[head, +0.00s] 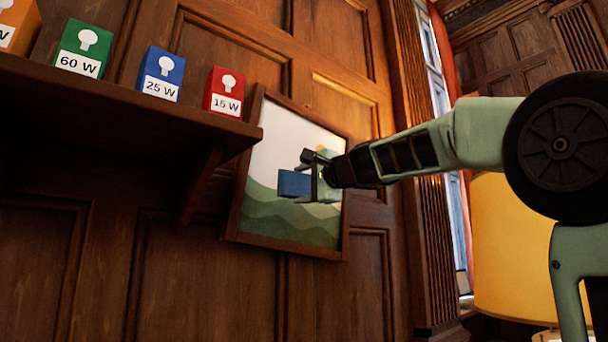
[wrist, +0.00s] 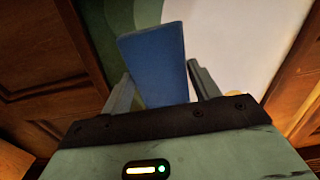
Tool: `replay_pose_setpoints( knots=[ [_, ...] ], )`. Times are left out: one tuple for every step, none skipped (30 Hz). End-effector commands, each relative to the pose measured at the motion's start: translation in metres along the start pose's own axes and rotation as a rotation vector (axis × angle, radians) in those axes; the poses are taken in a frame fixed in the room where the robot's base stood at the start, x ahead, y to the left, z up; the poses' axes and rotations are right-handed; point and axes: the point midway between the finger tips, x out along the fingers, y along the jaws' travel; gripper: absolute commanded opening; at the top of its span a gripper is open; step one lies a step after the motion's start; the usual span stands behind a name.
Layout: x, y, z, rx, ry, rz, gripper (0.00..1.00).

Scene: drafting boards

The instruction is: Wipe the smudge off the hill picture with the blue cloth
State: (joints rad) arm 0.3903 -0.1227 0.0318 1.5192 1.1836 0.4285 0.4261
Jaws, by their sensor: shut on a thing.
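The hill picture (head: 290,228) hangs on the panelled wall in a brown wooden frame, tilted a little, with green hills under a pale sky. It also fills the upper middle of the wrist view (wrist: 225,40). My gripper (head: 312,180) is in front of the picture's middle, shut on the blue cloth (head: 294,183), which looks like a folded block. In the wrist view the cloth (wrist: 155,65) stands between the two fingers and points toward the picture. I cannot tell whether it touches the surface. No smudge is clearly visible; the cloth and gripper cover part of the picture.
A dark wooden shelf (head: 130,105) at the upper left bears several bulb boxes, among them a red 15 W box (head: 223,92) and a blue 25 W box (head: 161,75). The shelf's end is close to the picture frame. A yellow lampshade (head: 510,255) stands at the right.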

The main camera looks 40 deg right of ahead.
Motion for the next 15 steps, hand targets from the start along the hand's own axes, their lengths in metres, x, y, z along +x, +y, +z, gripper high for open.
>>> replay_pose_setpoints(
  knots=[
    [0.001,-0.002,-0.001,0.001,0.003,0.002,0.43],
    [0.002,-0.001,-0.001,0.001,0.003,0.002,0.43],
    [0.004,0.0,-0.001,0.001,0.003,0.002,0.43],
    [0.005,0.0,-0.001,0.001,0.003,0.002,0.43],
    [0.007,0.0,-0.001,0.001,0.002,0.002,0.43],
    [0.011,0.0,-0.001,0.001,0.002,0.002,0.43],
    [0.014,0.0,-0.001,0.001,0.002,0.002,0.43],
    [0.017,0.0,-0.001,0.001,0.002,0.002,0.43],
    [0.021,0.0,-0.001,0.001,0.002,0.002,0.43],
    [0.024,0.0,-0.001,0.001,0.001,0.002,0.43],
    [0.027,0.0,-0.001,0.001,0.001,0.003,0.43],
    [0.032,0.0,-0.001,0.001,0.001,0.003,0.43],
    [0.035,0.0,-0.001,0.0,0.002,0.002,0.43],
    [0.037,-0.001,-0.001,0.0,0.002,0.002,0.43],
    [0.042,-0.001,-0.001,0.001,0.002,0.002,0.43]
  ],
)
